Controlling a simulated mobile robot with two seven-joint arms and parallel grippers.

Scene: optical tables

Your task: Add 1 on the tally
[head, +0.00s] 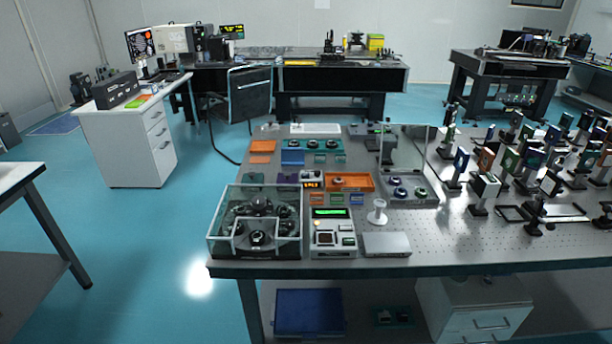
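Neither of my grippers is in view.
A clear-walled box (256,222) with dark round parts stands at the table's front left. Right of the instrument are a white spool-like stand (377,212) and a flat silver box (386,244). An orange tray (348,181) and a glass panel (404,150) stand behind. Many optic mounts crowd the right.

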